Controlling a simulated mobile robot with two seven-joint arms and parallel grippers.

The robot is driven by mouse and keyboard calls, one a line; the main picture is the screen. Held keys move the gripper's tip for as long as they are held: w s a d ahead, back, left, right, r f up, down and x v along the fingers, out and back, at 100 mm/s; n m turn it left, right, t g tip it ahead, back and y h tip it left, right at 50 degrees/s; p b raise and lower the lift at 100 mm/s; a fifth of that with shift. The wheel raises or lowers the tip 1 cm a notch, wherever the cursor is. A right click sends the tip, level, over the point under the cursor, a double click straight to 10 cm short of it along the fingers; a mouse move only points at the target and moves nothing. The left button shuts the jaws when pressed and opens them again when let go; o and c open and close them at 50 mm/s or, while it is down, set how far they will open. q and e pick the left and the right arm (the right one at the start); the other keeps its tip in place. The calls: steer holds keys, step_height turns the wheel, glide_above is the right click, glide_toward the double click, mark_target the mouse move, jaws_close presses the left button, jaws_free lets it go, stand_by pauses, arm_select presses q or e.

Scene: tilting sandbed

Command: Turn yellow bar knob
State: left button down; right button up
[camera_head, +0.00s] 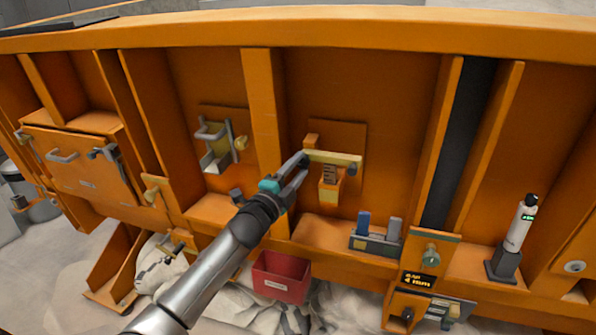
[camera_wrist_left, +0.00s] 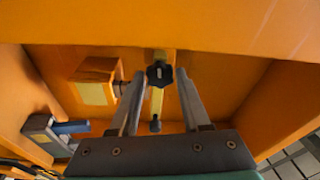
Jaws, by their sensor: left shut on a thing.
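The yellow bar knob (camera_head: 338,160) sticks out sideways from an orange plate on the sandbed wall, just right of an upright rib. In the left wrist view the yellow bar (camera_wrist_left: 156,103) runs up and down the picture, with a dark star-shaped hub (camera_wrist_left: 159,75) near its upper part and a dark tip at its lower end. My left gripper (camera_head: 305,158) is at the bar's left end in the head view. In the wrist view its two fingers (camera_wrist_left: 160,78) stand on either side of the bar. The fingers hide part of the bar's left end in the head view. My right gripper is not in view.
A yellow-faced block (camera_head: 330,188) sits just below the bar. A grey holder with blue and grey pieces (camera_head: 376,241) stands on the ledge to the right. A red bin (camera_head: 281,277) is below. The upright orange rib (camera_head: 265,120) is close to my left gripper.

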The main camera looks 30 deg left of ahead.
arm_select(q)
steer(key=n, duration=0.6)
steer(key=shift+f+t+y, duration=0.15)
steer(key=shift+t+y, duration=0.25)
steer(key=shift+n+y, duration=0.6)
steer(key=shift+n, duration=2.1)
steer(key=shift+c, duration=1.9)
jaws_free()
steer(key=shift+d, duration=0.1)
steer(key=v, duration=1.5)
steer(key=shift+f, duration=0.25)
